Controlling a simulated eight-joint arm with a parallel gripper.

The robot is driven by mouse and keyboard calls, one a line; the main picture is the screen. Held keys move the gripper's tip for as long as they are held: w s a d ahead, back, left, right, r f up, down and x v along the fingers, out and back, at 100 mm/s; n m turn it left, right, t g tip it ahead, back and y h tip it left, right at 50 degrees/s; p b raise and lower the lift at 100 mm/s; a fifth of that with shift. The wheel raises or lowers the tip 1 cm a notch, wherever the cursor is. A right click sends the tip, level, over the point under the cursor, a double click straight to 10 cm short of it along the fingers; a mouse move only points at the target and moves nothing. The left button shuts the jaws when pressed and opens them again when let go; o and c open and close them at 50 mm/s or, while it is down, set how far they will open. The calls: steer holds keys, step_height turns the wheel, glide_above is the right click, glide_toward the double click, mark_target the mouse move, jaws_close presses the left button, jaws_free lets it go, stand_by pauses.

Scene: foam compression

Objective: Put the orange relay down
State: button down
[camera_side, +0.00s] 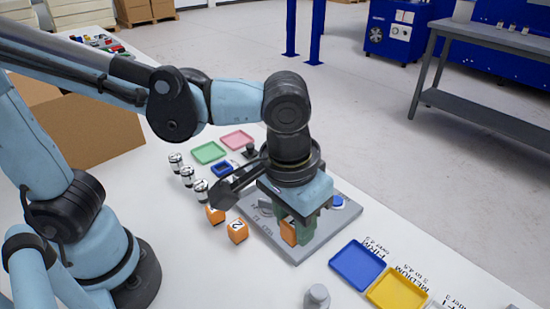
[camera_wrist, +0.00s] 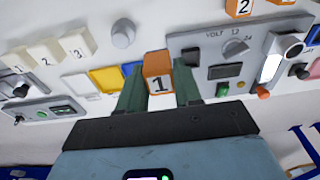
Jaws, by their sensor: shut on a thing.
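An orange relay marked 1 (camera_wrist: 158,84) is between the two green fingers of my gripper (camera_wrist: 159,92) in the wrist view. In the side view my gripper (camera_side: 296,228) points down over the grey panel (camera_side: 262,222), shut on the orange relay (camera_side: 289,232), which is partly covered by a finger. I cannot tell whether the relay touches the panel. Two other orange relays stand on the table at the panel's left edge: one marked 2 (camera_side: 238,231) and one (camera_side: 215,213) partly behind my arm. In the wrist view the panel (camera_wrist: 196,42) has a dial marked VOLT.
A blue tray (camera_side: 358,265) and a yellow tray (camera_side: 397,289) lie right of the panel. A grey knobbed piece (camera_side: 317,297) stands near the front. Several small white cylinders (camera_side: 187,176), a green tray (camera_side: 208,153) and a pink tray (camera_side: 237,140) are behind. A cardboard box (camera_side: 90,135) stands left.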

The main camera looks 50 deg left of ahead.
steer(key=shift+s+d+r, duration=0.55)
steer(key=shift+s+r, duration=0.05)
steer(key=shift+s, duration=0.2)
steer(key=shift+r, duration=0.1)
steer(key=w+a+f+n+g+y, duration=0.1)
steer(key=w+a+n, duration=0.5)
steer(key=a, duration=0.5)
steer(key=w+a+n, duration=0.6)
steer(key=a+n, duration=0.1)
steer(key=a, duration=0.4)
steer(key=a+f+n, duration=0.1)
steer(key=a+f, duration=0.1)
steer(key=a, duration=0.5)
steer(key=s+a+f+n, duration=0.1)
steer(key=a+f+n, duration=0.1)
steer(key=a, duration=0.5)
steer(key=s+a+f+n, duration=0.1)
steer(key=a+f, duration=0.3)
steer(key=a, duration=0.4)
steer(key=shift+a+n+g, duration=0.1)
steer(key=shift+n+g, duration=0.2)
steer(key=shift+n, duration=0.2)
steer(key=shift+a+f, duration=0.1)
steer(key=shift+a, duration=0.1)
steer(key=shift+f, duration=2)
